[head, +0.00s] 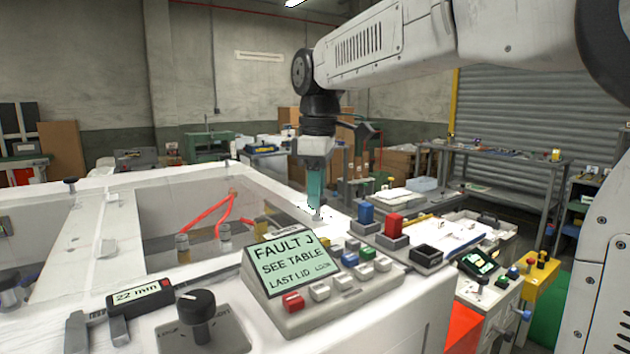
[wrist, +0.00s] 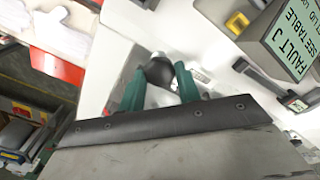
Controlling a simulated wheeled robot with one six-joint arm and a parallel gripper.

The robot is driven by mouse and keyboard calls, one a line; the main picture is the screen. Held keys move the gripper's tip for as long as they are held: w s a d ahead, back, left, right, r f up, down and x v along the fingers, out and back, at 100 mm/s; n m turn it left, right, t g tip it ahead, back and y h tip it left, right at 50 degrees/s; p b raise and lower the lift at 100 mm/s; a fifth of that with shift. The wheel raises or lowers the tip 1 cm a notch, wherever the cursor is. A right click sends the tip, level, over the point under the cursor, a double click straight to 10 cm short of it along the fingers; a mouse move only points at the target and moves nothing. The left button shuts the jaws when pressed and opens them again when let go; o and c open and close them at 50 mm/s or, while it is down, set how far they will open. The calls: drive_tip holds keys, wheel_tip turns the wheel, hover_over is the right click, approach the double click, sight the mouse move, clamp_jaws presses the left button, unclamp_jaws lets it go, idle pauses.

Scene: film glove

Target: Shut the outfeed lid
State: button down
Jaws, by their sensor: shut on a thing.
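My gripper (head: 315,212) reaches down onto the white top of the machine (head: 365,310), just behind the display panel. In the wrist view its two teal fingers (wrist: 160,72) are closed around a round dark knob (wrist: 159,74), which stands on a white surface. The head view hides most of this knob behind the fingers. The lid's edges are not clear in either view, so I cannot tell how far it is open or shut.
A display panel (head: 288,262) reading "FAULT J, SEE TABLE, LAST LID" with several buttons stands in front. A caliper (head: 140,298) and black rotary knob (head: 198,310) are at front left. Red tubes (head: 212,212) show in the machine's opening. Blue and red blocks (head: 393,226) stand right of my gripper.

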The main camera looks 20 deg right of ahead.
drive_tip(key=shift+d+f+y, duration=0.2)
drive_tip(key=shift+f+y, duration=0.2)
drive_tip(key=shift+f, duration=0.8)
drive_tip(key=c, duration=1)
unclamp_jaws()
drive_tip(key=shift+f, duration=0.1)
drive_tip(key=shift+r, duration=0.2)
drive_tip(key=r, duration=0.7)
drive_tip(key=shift+s+d+r, duration=0.1)
drive_tip(key=shift+d+r, duration=0.1)
drive_tip(key=shift+d, duration=0.1)
drive_tip(key=shift+r, duration=0.1)
drive_tip(key=shift+d, duration=0.1)
